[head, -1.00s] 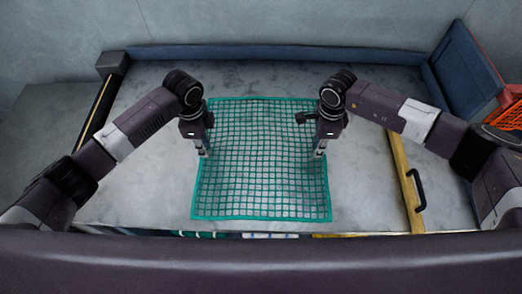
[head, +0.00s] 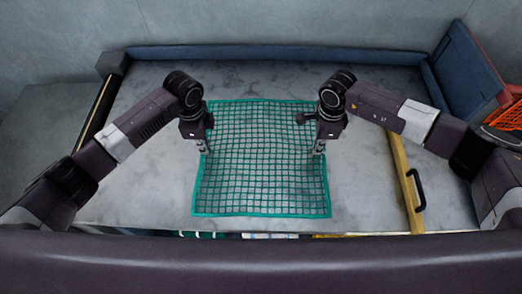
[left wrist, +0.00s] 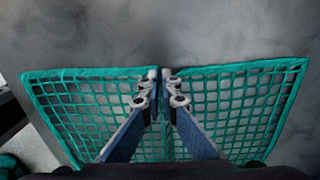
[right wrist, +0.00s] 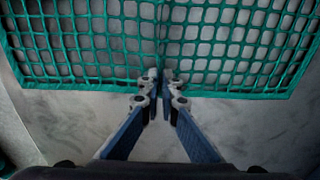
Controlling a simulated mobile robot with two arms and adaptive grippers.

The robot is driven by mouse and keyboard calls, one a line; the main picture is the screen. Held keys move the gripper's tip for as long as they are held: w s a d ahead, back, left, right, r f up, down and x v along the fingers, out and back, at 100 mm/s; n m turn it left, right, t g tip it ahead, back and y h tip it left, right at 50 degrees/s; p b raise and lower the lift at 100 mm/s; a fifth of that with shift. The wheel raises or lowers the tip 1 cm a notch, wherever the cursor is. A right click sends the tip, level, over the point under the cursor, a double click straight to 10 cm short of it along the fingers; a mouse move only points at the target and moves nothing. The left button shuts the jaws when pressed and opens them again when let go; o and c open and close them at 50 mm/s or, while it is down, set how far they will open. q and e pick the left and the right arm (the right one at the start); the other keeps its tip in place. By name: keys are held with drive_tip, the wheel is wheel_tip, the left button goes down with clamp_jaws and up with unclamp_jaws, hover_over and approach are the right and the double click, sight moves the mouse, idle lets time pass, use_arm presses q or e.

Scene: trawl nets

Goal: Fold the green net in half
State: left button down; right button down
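The green net (head: 262,185) lies spread out as a near-rectangle on the grey table. My left gripper (head: 205,152) is at the middle of its left edge and my right gripper (head: 318,152) at the middle of its right edge. In the left wrist view, the left fingers (left wrist: 160,76) are closed together on the net's edge, and the mesh (left wrist: 230,100) runs in a crease behind them. In the right wrist view, the right fingers (right wrist: 160,76) are closed together on the opposite edge, with the mesh (right wrist: 230,45) drawn in between them.
A yellow bar (head: 401,170) and a black handle (head: 416,190) lie to the right. A blue panel (head: 462,75) and an orange crate (head: 503,108) stand at the far right. A blue rail (head: 270,52) runs along the back.

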use_arm(q)
drive_tip(key=shift+r, duration=0.1)
use_arm(e)
drive_tip(key=shift+r, duration=0.1)
